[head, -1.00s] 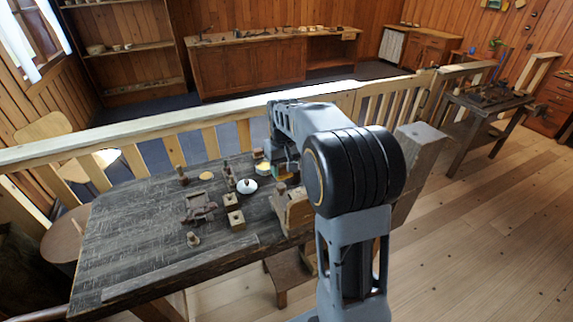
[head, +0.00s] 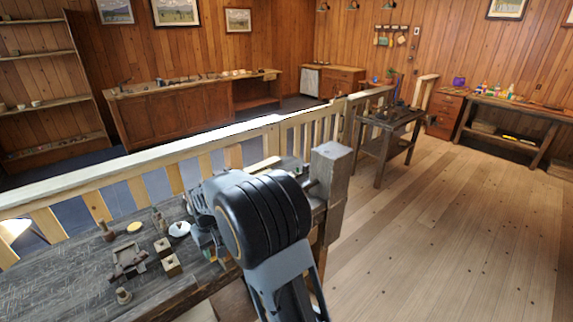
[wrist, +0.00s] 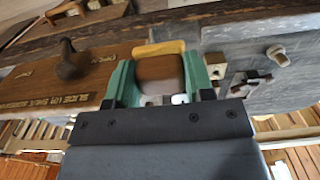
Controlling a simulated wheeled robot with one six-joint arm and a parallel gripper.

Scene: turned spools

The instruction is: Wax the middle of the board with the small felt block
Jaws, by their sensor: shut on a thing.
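My gripper (wrist: 159,85) has green fingers closed on the sides of a small brown block (wrist: 158,70) with a yellow edge, the felt block, in the wrist view. A brown board (wrist: 45,88) with engraved lettering lies left of the fingers, with a dark knobbed piece on it. I cannot tell whether the block touches the board. In the head view my gripper (head: 209,252) is mostly hidden by my arm, low over the dark worktable (head: 60,285). The board is not clear there.
A white dish (head: 180,229), a yellow disc (head: 134,227), a square block (head: 172,264) and several turned pieces stand on the table left of my arm. A wooden railing (head: 130,190) runs behind. The floor at right is clear.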

